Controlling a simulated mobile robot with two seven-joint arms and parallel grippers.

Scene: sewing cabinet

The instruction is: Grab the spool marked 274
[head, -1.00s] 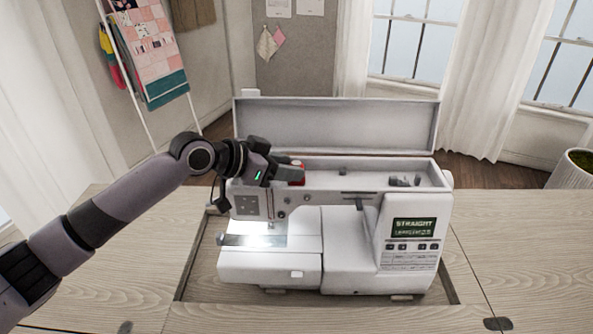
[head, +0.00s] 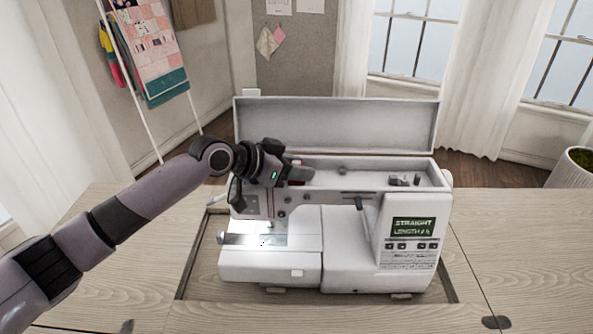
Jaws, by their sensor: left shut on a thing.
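My left gripper (head: 300,173) is at the left end of the open top compartment of the white sewing machine (head: 272,267). It is shut on a red spool (head: 296,183), which is mostly hidden by the fingers. Only a small dark red patch shows, and no number on it can be read. I cannot tell whether the spool still touches the compartment floor. My right gripper is not in view.
The machine's raised lid (head: 335,125) stands behind the compartment. Small dark fittings (head: 404,180) sit at the compartment's right end. The wooden table (head: 510,240) is clear on both sides of the machine.

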